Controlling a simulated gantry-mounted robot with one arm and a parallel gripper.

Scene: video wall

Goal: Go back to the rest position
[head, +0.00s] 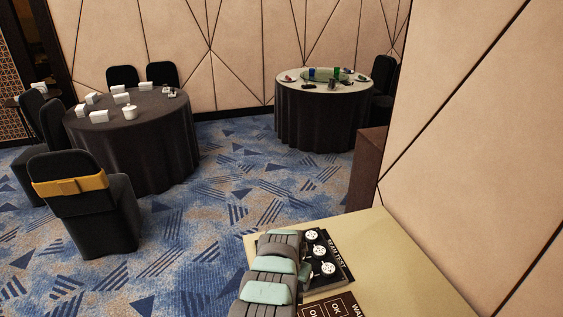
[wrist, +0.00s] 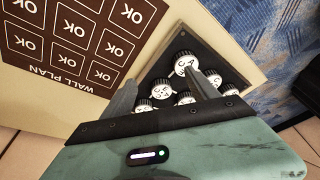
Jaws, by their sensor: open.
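My gripper (wrist: 163,76) is open, its two grey fingers apart over the black tray of white knobs. No object is visibly held between the fingers. The right fingertip overlaps one white knob (wrist: 185,61); I cannot tell whether it touches. The black tray (wrist: 225,73) holds several round white knobs with dark marks on top. In the head view, my grey and green arm covers the left part of the tray (head: 338,275), and the fingertips are hidden there.
The tray lies on a beige counter (head: 395,265) beside a brown "WALL PLAN" board (wrist: 75,38) with OK squares. A panelled wall (head: 485,130) rises close at right. Round tables, one with a dark cloth (head: 150,150), and chairs stand beyond open blue carpet (head: 210,225).

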